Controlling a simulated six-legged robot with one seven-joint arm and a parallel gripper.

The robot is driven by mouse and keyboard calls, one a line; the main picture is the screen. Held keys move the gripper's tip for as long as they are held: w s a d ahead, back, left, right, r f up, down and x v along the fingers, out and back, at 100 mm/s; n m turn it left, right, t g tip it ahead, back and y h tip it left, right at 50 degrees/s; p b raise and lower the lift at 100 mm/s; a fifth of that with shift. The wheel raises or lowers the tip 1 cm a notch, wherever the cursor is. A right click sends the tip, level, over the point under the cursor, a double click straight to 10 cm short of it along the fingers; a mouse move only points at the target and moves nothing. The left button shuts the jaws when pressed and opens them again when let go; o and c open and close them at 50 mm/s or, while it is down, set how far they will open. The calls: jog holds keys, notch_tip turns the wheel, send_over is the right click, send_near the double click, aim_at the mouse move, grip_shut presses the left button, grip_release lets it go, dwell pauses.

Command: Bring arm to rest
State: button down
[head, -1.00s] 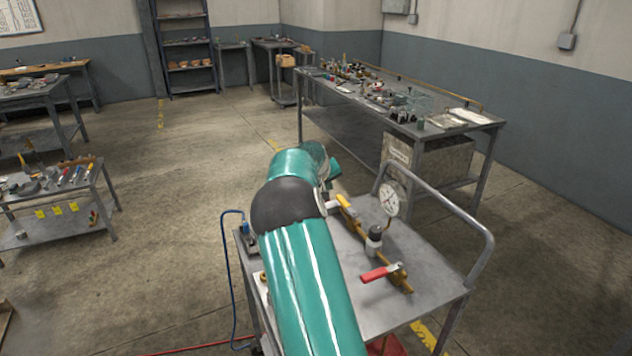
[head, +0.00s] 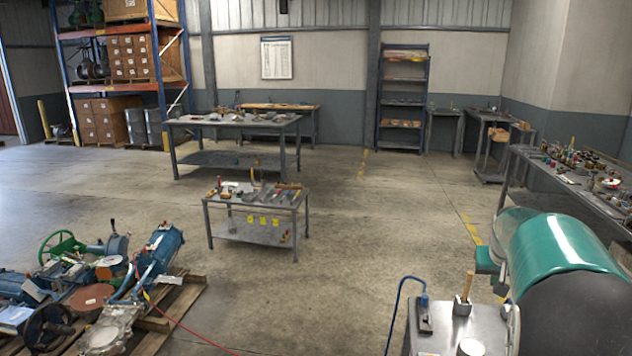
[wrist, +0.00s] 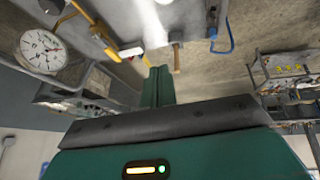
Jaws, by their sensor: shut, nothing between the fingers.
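My gripper (wrist: 157,86) shows in the wrist view as a narrow green piece with its fingers together and nothing between them. The green body behind it has a dark edge and a lit status bar. In the head view my green and black arm fills the lower right corner, bent, close to the grey cart (head: 457,322). The gripper's fingertips cannot be made out there. In the wrist view the picture is turned over, with the cart's things along the top: a round white gauge (wrist: 45,49) and a wooden handle (wrist: 177,60).
A long bench (head: 592,195) with parts stands behind my arm. A low tool table (head: 250,233) stands mid-floor. A pallet (head: 165,315) with valves and machinery is at lower left. Open floor lies between.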

jog(key=s+a+r+n+y, duration=0.1)
jog(key=s+a+r, duration=0.1)
jog(key=s+a, duration=0.8)
jog(key=s+a+r+n+y, duration=0.1)
jog(key=s+a+r+y, duration=0.1)
jog(key=s+a, duration=0.8)
jog(key=a, duration=0.4)
jog(key=shift+a+r+n+t, duration=0.15)
jog(key=shift+r+n+t, duration=0.1)
jog(key=shift+n+t, duration=0.15)
jog(key=c, duration=2)
grip_release()
jog(key=shift+n, duration=0.6)
jog(key=s+a+f, duration=0.1)
jog(key=s, duration=0.1)
jog(key=s+a+f, duration=0.1)
jog(key=s+a, duration=0.1)
jog(key=s, duration=0.1)
jog(key=s+a+f, duration=0.1)
jog(key=s, duration=0.2)
jog(key=shift+a, duration=0.3)
jog(key=o, duration=0.7)
jog(key=shift+s, duration=0.15)
jog(key=shift+c, duration=0.5)
jog(key=shift+s, duration=0.15)
